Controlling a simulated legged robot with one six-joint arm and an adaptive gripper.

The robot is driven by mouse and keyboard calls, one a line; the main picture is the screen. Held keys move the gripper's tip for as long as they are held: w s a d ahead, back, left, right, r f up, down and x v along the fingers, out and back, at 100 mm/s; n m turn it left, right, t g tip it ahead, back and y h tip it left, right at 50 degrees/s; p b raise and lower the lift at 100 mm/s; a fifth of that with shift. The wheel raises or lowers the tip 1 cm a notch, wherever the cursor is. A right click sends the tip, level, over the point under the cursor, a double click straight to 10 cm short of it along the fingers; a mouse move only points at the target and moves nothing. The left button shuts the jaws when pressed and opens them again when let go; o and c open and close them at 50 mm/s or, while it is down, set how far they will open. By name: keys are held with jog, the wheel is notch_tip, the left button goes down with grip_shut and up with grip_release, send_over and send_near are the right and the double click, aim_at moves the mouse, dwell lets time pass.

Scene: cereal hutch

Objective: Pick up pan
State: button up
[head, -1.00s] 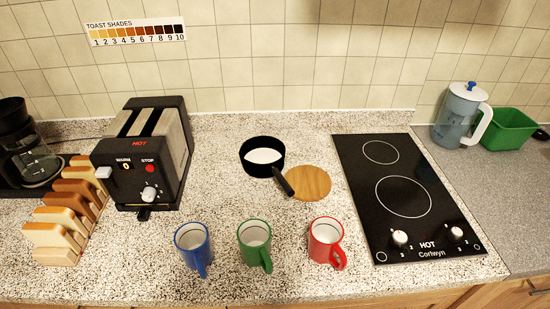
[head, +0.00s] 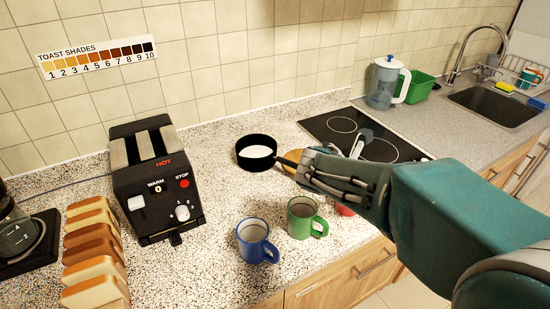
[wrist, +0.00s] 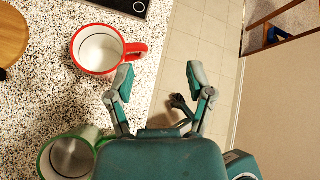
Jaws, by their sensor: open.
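The small black pan (head: 257,164), with white contents, stands upright on the speckled counter right of the toaster. Its dark handle points right, and its end is partly hidden by my arm in the head view. My gripper (wrist: 160,76) is open and empty, with tiled floor showing between its fingers in the wrist view. It is apart from the pan. The pan's body is not in the wrist view; a dark bit at the left edge may be its handle.
A red mug (wrist: 97,49) is close left of my fingers. A green mug (head: 302,220) and blue mug (head: 252,243) stand at the counter front. The wooden disc (wrist: 12,38) lies by the pan. The toaster (head: 160,200) is left, the black hob (head: 400,152) right.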

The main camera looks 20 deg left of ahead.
jog(key=w+a+f+n+t+y, duration=0.1)
jog(key=w+a+f+n+t, duration=0.1)
jog(key=a+n, duration=0.5)
jog(key=w+a+f+n+t, duration=0.1)
jog(key=a+f+n+t, duration=0.15)
jog(key=a+n, duration=0.4)
jog(key=n+t+y, duration=0.3)
jog(key=n, duration=0.4)
send_near(282, 163)
jog(key=shift+s+g, duration=0.1)
jog(key=shift+g, duration=0.15)
jog(key=shift+w+a+f, duration=0.1)
jog(key=shift+w+a, duration=0.05)
jog(key=shift+w, duration=0.1)
jog(key=x, duration=0.5)
jog(key=shift+s+d, duration=0.1)
jog(key=shift+d, duration=0.2)
jog(key=shift+r+x, duration=0.1)
jog(key=shift+x, duration=1.25)
jog(key=shift+r+x, duration=0.15)
jog(key=shift+x, duration=1.15)
jog(key=shift+a, duration=0.15)
grip_shut()
